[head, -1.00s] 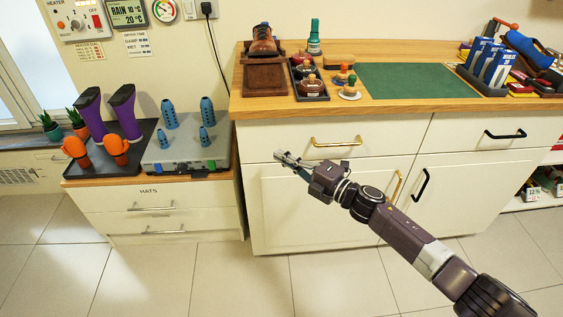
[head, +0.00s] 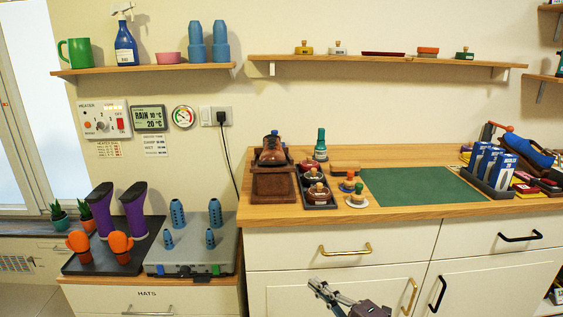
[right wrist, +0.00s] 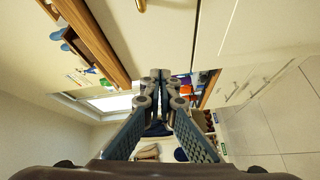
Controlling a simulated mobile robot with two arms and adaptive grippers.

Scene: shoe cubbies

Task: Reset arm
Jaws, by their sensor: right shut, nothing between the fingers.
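My right gripper (head: 322,287) is low in the head view, in front of the white cabinet doors (head: 300,290) and below the countertop. It is shut and empty. In the right wrist view its fingers (right wrist: 160,76) meet at the tips with nothing between them. My left gripper is not in the head view. No object is being held.
The wooden counter (head: 262,213) above the gripper bears a green mat (head: 420,185), a brown shoe on a stand and polish tins. A drying tray with orange gloves (head: 120,242) and purple boots stands left on a lower cabinet. Brass handles (head: 345,249) stick out nearby.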

